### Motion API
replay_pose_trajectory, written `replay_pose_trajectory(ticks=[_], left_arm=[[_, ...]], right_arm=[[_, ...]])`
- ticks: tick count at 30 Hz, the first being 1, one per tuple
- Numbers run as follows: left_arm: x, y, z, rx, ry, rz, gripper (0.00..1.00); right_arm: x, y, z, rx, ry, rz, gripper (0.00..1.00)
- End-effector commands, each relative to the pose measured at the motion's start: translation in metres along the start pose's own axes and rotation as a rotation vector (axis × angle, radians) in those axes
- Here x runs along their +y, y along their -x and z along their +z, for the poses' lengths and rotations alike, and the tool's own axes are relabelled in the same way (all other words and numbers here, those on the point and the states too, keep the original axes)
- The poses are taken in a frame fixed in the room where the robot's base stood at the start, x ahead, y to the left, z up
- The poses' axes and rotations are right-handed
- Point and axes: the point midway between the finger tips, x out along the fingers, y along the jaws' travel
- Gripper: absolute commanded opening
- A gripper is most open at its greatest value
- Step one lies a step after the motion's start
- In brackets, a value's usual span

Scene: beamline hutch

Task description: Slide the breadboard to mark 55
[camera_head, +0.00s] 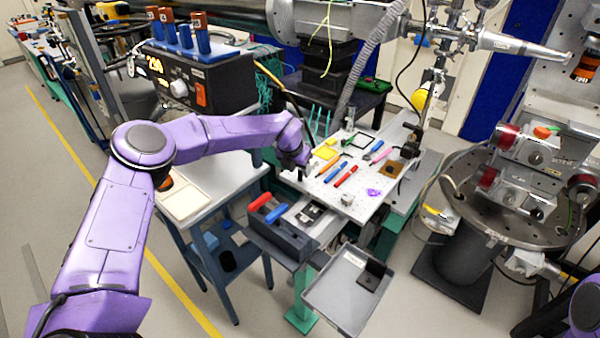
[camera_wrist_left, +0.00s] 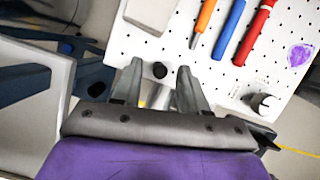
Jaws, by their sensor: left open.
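The breadboard (camera_head: 322,188) is a white perforated plate with pens and small parts on it, on a stand in the middle of the head view. In the left wrist view the breadboard (camera_wrist_left: 172,50) fills the upper middle and right. My left gripper (camera_head: 303,172) is at the plate's left edge, pointing down. In the left wrist view its two fingers (camera_wrist_left: 160,68) are apart, with a round black knob (camera_wrist_left: 160,71) between their tips; I cannot tell whether they touch it. I cannot read any scale or mark 55. My right gripper is out of view.
A dark toolbox with red and blue handles (camera_head: 280,235) and a grey tray (camera_head: 345,290) are in front of the breadboard. A white side table (camera_head: 215,180) is at left. A round metal stage (camera_head: 515,205) is at right. Hoses and a metal nozzle hang above.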

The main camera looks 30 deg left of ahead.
Motion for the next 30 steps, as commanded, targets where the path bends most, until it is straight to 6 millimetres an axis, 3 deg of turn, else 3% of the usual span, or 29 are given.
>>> replay_pose_trajectory(ticks=[6, 12, 30], left_arm=[[-0.001, 0.052, 0.0, -0.004, 0.001, -0.002, 0.43], [-0.001, 0.079, 0.0, -0.001, 0.0, -0.001, 0.43], [-0.002, 0.083, 0.0, 0.0, -0.001, -0.001, 0.43]], right_arm=[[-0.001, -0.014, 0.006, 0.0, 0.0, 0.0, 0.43], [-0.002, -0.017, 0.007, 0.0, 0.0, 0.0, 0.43], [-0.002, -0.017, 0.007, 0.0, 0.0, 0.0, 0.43]])
